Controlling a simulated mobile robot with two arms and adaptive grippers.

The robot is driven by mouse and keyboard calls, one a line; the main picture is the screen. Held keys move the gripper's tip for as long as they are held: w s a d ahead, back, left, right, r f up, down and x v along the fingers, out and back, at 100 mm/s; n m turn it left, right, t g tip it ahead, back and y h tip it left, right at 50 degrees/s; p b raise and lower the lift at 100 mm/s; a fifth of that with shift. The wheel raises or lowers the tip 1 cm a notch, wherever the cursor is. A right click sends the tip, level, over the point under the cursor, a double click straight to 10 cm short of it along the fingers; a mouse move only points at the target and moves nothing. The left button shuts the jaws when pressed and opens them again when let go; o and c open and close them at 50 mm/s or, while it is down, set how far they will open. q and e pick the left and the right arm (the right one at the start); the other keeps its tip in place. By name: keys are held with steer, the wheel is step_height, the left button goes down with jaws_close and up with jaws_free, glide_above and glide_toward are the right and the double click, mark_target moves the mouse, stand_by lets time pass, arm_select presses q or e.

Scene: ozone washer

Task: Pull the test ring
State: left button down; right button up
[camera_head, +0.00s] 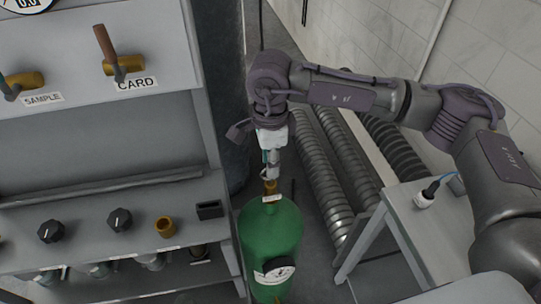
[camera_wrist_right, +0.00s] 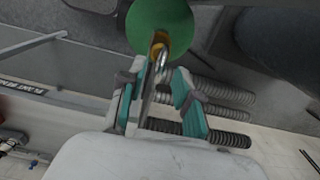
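A green gas cylinder (camera_head: 271,237) stands upright on the floor, with a round gauge (camera_head: 274,271) on its front and a brass valve (camera_head: 270,187) on top. My right gripper (camera_head: 270,163) points down, just above the valve. In the right wrist view, my right gripper (camera_wrist_right: 160,74) has its two teal-sided fingers apart. A silver ring (camera_wrist_right: 151,78) by the brass fitting (camera_wrist_right: 159,50) lies between them, closer to the left finger; contact is unclear. The green cylinder top (camera_wrist_right: 160,22) is beyond. My left gripper is out of view.
A grey bench panel at the left carries SAMPLE and CARD valves (camera_head: 113,60), and a shelf with black knobs (camera_head: 119,219) close to the cylinder. Ribbed metal tubes (camera_head: 322,180) and a grey stand (camera_head: 432,224) with a plug are at the right.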

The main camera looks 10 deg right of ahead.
steer(key=shift+f, duration=0.1)
jaws_close()
stand_by(0.4)
steer(key=shift+w+r+b, duration=0.1)
steer(key=shift+r+b, duration=0.15)
steer(key=shift+b, duration=0.25)
steer(key=shift+r+b, duration=0.3)
steer(key=shift+r, duration=0.4)
jaws_free()
